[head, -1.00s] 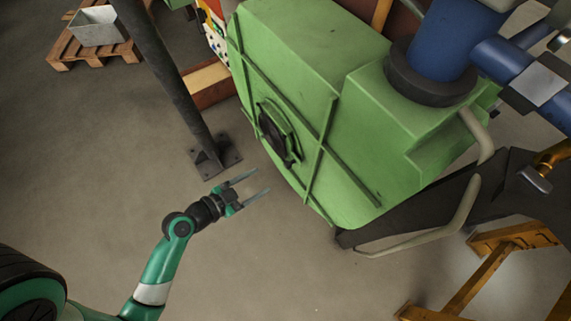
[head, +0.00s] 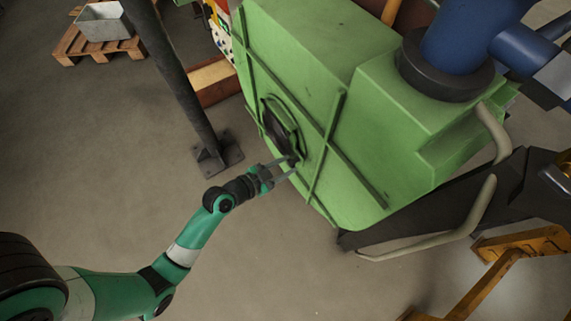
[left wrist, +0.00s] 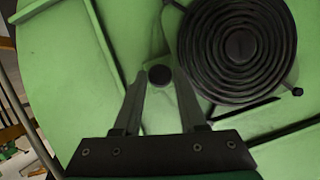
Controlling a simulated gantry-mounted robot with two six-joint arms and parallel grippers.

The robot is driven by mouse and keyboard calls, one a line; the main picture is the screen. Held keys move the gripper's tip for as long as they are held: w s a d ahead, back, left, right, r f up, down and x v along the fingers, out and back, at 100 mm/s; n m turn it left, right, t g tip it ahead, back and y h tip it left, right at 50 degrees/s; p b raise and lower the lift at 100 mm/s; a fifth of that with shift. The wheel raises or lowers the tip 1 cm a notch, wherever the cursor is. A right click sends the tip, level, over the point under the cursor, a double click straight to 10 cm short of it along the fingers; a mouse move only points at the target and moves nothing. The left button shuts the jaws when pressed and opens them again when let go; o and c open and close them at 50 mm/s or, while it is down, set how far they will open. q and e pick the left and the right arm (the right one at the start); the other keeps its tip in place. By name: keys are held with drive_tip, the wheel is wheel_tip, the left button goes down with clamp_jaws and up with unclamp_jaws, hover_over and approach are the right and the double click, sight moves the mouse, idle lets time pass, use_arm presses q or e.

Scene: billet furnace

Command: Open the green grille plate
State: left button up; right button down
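The green grille plate (head: 299,148) is on the side of the green furnace housing, with a dark round grille at its middle. In the left wrist view the black ringed grille (left wrist: 240,45) shows at the upper right. A small dark knob (left wrist: 158,75) appears between my left fingertips. My left gripper (head: 293,165) is at the lower edge of the grille plate, its two fingers apart and pointing at it. I cannot tell whether the fingers touch the knob. My right gripper is not in view.
A dark post (head: 185,85) with a floor plate stands left of the housing. Raised green ribs (head: 322,150) cross the housing face. A blue pipe (head: 458,45) rises on top. A yellow frame (head: 490,280) stands at the lower right. The floor in front is clear.

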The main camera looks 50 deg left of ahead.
use_arm(q)
clamp_jaws()
idle(1.1)
